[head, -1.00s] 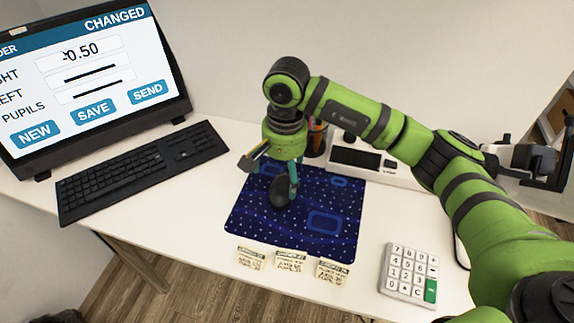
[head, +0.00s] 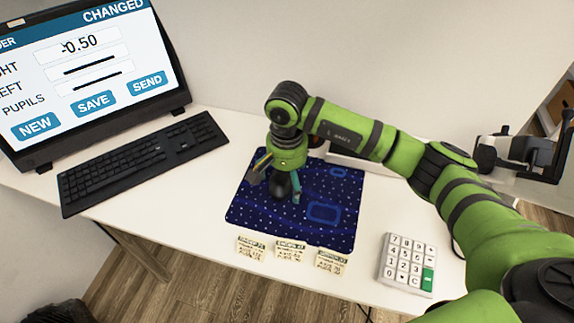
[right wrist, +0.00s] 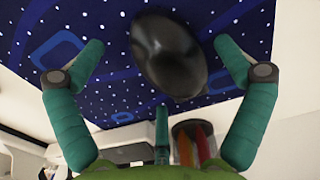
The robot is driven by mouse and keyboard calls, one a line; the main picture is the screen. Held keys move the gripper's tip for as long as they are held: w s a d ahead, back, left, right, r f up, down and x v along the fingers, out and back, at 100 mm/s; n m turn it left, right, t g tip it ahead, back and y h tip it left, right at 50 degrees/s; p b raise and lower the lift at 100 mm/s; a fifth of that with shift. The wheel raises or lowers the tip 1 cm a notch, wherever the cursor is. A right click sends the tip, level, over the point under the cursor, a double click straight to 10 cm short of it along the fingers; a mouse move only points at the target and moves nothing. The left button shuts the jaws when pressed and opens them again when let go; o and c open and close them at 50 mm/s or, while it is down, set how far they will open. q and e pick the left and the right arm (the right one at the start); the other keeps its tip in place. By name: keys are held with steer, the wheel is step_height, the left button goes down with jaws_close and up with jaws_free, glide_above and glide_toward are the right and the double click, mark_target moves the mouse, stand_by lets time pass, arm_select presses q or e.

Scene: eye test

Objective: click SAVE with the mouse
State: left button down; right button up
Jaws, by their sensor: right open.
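The black mouse (head: 281,187) lies on the dark blue dotted mat (head: 340,235). My right gripper (head: 276,186) points down over it, open, with teal fingers. In the right wrist view the mouse (right wrist: 168,50) lies between the spread fingers (right wrist: 160,52), with gaps on both sides. The monitor (head: 80,75) shows the blue SAVE button (head: 95,101) between NEW (head: 36,125) and SEND (head: 147,84). The header reads CHANGED and a field reads -0.50. A small pointer mark (head: 64,46) seems to sit at that field. My left gripper is out of view.
A black keyboard (head: 140,163) lies left of the mat. Three small printed cards (head: 290,250) stand at the mat's front edge. A white keypad (head: 407,262) is at the right. A cup with pens (right wrist: 193,145) stands behind the mat.

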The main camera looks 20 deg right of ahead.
steer(key=shift+f, duration=0.4)
steer(key=c, duration=1.2)
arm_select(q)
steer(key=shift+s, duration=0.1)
arm_select(e)
steer(key=shift+s, duration=0.1)
